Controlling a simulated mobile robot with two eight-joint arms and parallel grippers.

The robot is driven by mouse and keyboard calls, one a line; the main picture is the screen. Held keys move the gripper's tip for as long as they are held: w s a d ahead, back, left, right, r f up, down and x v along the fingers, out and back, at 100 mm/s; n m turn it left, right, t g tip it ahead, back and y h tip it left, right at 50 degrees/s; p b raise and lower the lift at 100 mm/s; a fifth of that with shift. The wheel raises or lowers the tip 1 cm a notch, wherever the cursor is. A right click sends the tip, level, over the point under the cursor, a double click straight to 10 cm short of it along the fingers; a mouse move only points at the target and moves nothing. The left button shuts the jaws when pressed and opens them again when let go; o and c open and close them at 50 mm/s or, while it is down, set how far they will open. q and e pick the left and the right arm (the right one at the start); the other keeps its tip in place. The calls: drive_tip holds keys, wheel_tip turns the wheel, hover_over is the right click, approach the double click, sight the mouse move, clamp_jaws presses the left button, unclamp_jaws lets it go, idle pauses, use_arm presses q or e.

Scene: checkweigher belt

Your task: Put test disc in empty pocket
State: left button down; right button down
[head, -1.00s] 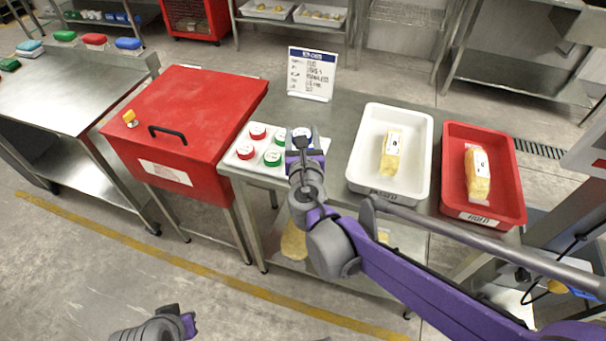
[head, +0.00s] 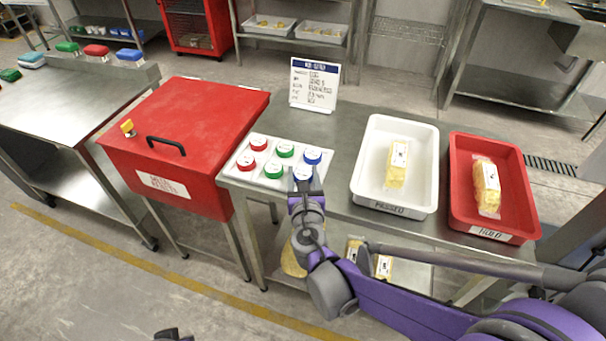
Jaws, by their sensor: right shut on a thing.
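A white disc tray (head: 234,172) sits on the left end of the steel table. It holds red-topped discs (head: 258,142) at left, green-topped discs (head: 285,150) in the middle and a blue-topped disc (head: 312,156) at back right. My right gripper (head: 304,184) is shut on another blue-topped disc (head: 302,173) at the tray's front right place. The fingers hide its lower part, so I cannot tell whether it is seated or just above the pocket. My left gripper (head: 172,335) is barely in view at the bottom edge, and its jaws are unclear.
A red lidded box (head: 195,125) stands close left of the tray. A printed sign (head: 313,85) stands behind. A white tray marked PASSED (head: 425,165) and a red tray marked HOLD (head: 522,205), each with a yellow pack, are to the right.

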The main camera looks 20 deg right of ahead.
drive_tip(key=shift+f, duration=0.1)
drive_tip(key=shift+c, duration=0.7)
unclamp_jaws()
drive_tip(key=p+v, duration=0.1)
drive_tip(key=v, duration=1.1)
drive_tip(key=shift+p, duration=0.35)
